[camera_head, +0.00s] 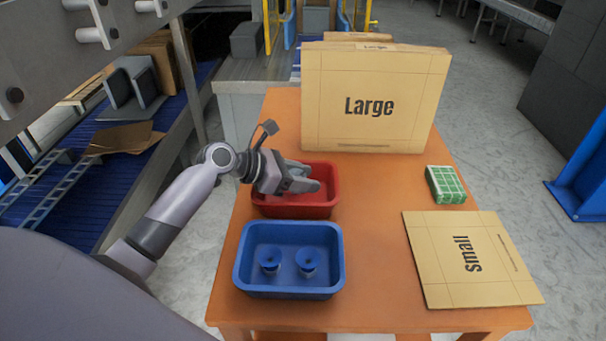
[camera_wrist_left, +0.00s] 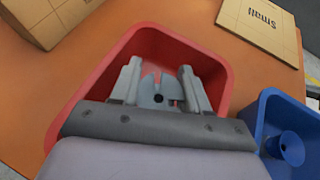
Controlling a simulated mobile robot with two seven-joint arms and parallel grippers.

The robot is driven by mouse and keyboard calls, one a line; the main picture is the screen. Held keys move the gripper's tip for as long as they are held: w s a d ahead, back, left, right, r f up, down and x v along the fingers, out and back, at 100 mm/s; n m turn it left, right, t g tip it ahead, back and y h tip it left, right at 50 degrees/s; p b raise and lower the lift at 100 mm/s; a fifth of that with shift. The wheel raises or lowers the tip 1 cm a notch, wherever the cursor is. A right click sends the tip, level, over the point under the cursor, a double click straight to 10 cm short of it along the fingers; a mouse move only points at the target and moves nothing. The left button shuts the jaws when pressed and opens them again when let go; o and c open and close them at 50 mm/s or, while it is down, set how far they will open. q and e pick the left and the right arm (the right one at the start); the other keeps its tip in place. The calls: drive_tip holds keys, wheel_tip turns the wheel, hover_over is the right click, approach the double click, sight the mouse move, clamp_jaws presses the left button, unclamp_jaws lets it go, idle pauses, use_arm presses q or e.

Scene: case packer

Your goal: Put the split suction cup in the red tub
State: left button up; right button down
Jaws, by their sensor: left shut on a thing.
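The red tub (camera_head: 328,207) stands on the orange table behind the blue tub. My left gripper (camera_head: 304,178) is over the red tub, reaching in from its left side. In the left wrist view my left gripper (camera_wrist_left: 160,85) is shut on a grey suction cup (camera_wrist_left: 147,97) with a notch in its edge and a dark hole in its middle. Red tub walls (camera_wrist_left: 217,78) surround the cup in that view. The cup's height above the tub floor cannot be told. In the head view the fingers mostly hide the cup. My right gripper is not in view.
A blue tub (camera_head: 289,291) in front holds two blue suction cups (camera_head: 307,260). A large carton (camera_head: 370,125) stands behind the red tub. A flat small carton (camera_head: 470,262) and a green-and-white box (camera_head: 445,185) lie to the right. The table between is clear.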

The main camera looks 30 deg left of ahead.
use_arm(q)
drive_tip(key=shift+f, duration=0.3)
drive_tip(key=o, duration=1)
drive_tip(key=shift+f, duration=0.1)
drive_tip(key=shift+o, duration=0.2)
drive_tip(key=shift+s, duration=0.1)
drive_tip(key=shift+r, duration=0.3)
drive_tip(key=v, duration=0.4)
drive_tip(key=p+v, duration=0.1)
drive_tip(key=v, duration=0.7)
drive_tip(key=shift+r, duration=0.35)
